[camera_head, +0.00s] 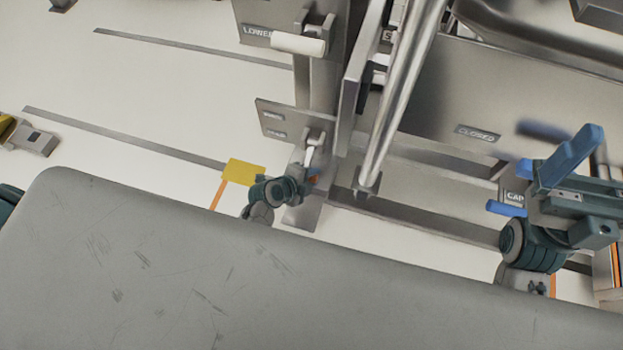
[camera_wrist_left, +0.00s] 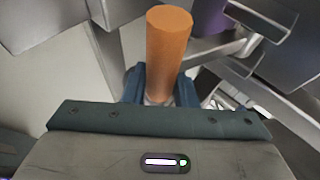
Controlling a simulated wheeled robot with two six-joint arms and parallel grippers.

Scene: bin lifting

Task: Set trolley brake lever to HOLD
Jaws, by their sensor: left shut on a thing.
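My left gripper (camera_head: 311,176) is low at the trolley's post, beside a small two-label plate (camera_head: 277,118) whose text is too small to read. In the left wrist view its blue fingers (camera_wrist_left: 160,92) are shut on an orange cylindrical grip (camera_wrist_left: 168,50), which I take to be the brake lever's handle. Only a speck of orange shows in the head view, as the gripper hides the rest. A pale lever part (camera_head: 314,152) sits just above the gripper. My right gripper (camera_head: 535,180) is at the right, its blue fingers apart, with nothing seen between them.
A white handle (camera_head: 298,44) by a "LOWER" label is above the left gripper. A yellow floor patch (camera_head: 243,171) lies left. Open floor spreads at the left.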

